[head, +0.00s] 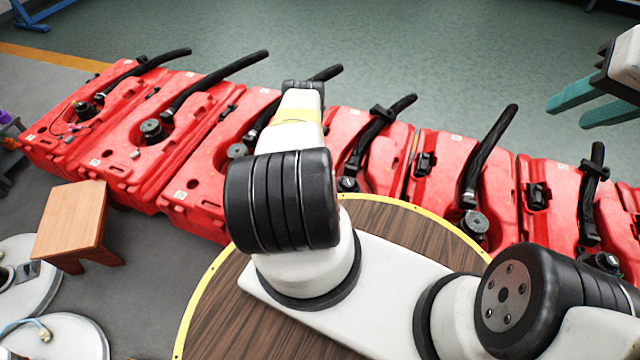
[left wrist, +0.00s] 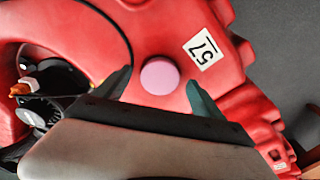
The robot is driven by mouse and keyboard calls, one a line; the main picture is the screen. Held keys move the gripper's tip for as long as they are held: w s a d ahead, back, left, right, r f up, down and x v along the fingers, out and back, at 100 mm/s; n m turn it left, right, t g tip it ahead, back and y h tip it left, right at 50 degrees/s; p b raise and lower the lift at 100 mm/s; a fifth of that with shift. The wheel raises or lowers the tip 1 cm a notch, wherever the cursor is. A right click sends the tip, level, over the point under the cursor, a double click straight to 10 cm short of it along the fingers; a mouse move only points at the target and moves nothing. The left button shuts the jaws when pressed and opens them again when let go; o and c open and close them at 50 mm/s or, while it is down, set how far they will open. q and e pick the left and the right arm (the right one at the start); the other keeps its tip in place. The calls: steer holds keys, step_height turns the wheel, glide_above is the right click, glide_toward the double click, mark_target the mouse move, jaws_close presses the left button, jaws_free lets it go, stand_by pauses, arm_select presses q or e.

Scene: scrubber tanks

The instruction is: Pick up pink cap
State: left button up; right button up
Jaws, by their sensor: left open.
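The pink cap (left wrist: 160,76) is a round pink disc on the red tank (left wrist: 165,30), seen in the left wrist view. My left gripper (left wrist: 160,92) is open, one teal finger on each side of the cap in the picture. I see a gap between each finger and the cap; I cannot tell how far above the tank the fingertips are. In the head view the cap and my left gripper do not show. My right gripper (head: 592,104) is at the upper right of the head view, its two teal fingers apart and nothing between them.
Several red tanks (head: 185,185) with black hoses stand in a row. A round wooden tabletop (head: 225,305) with a yellow edge is in front. A wooden stool (head: 72,218) stands at the left. A tag reading 57 (left wrist: 203,48) is beside the cap.

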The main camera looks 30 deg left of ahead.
arm_select(q)
steer(key=shift+f, duration=0.4)
steer(key=shift+c, duration=0.5)
steer(key=c, duration=1.6)
steer(key=shift+r, duration=0.2)
step_height(320, 180, up, 10)
steer(key=shift+r, duration=0.1)
steer(key=shift+r, duration=0.8)
steer(key=shift+r, duration=2.45)
